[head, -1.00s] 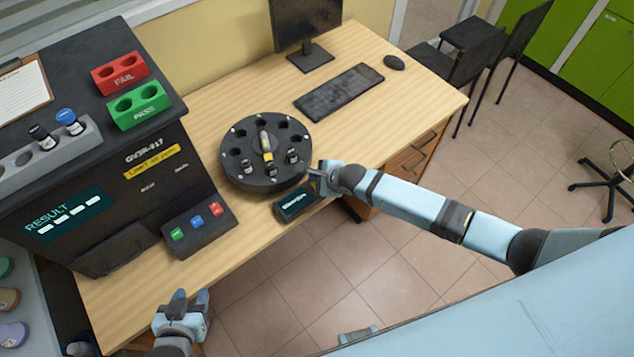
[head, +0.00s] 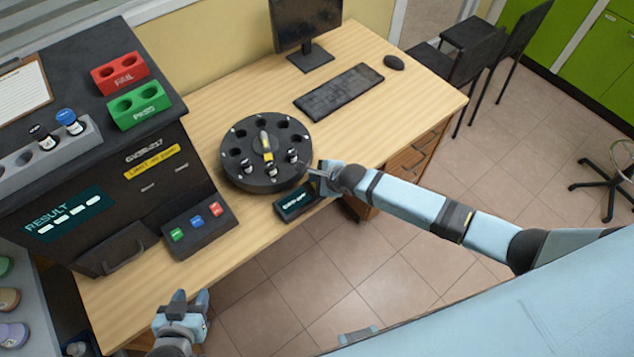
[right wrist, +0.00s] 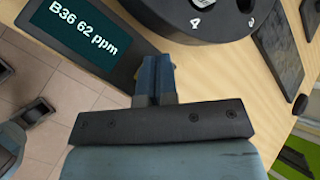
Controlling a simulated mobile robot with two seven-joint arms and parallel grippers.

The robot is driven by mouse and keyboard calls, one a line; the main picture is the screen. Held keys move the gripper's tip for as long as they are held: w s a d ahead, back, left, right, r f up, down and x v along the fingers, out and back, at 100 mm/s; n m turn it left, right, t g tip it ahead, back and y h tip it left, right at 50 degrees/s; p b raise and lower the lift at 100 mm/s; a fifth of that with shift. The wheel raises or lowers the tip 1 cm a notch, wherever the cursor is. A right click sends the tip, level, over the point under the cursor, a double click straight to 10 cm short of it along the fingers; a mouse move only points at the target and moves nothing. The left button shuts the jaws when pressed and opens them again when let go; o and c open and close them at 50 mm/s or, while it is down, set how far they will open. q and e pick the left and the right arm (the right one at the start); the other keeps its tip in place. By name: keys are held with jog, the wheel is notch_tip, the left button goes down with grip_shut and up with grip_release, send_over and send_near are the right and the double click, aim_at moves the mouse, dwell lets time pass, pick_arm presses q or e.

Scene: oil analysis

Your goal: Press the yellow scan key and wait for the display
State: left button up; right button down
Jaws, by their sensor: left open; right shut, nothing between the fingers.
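A small black reader with a dark screen (head: 294,202) stands at the desk's front edge. In the right wrist view its screen (right wrist: 78,38) shows "B36 62 ppm". My right gripper (right wrist: 155,75) is shut and empty, its fingertips down at the reader's right end, beside the carousel. The yellow scan key is not clearly visible; the fingers may cover it. The round black carousel (head: 240,174) has numbered holes, a few vials and a yellow-banded piece at its middle. My left gripper (head: 189,296) is open and empty near the desk's front left edge.
A dark machine at left has a RESULT panel (head: 68,217) showing dashes and a box of green, blue and red buttons (head: 199,226). Red FAIL (head: 119,73) and green PASS (head: 139,107) racks and a grey vial rack (head: 92,140) sit on top. A keyboard (head: 340,92) lies behind.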

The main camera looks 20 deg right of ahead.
jog(key=shift+f, duration=0.1)
jog(key=shift+f, duration=0.3)
jog(key=shift+f, duration=0.55)
dwell(1.0)
jog(key=shift+r, duration=0.15)
jog(key=shift+r+p, duration=0.8)
jog(key=shift+p, duration=0.05)
jog(key=shift+r, duration=0.1)
notch_tip(320, 180, up, 3)
jog(key=p, duration=0.3)
jog(key=shift+r, duration=0.95)
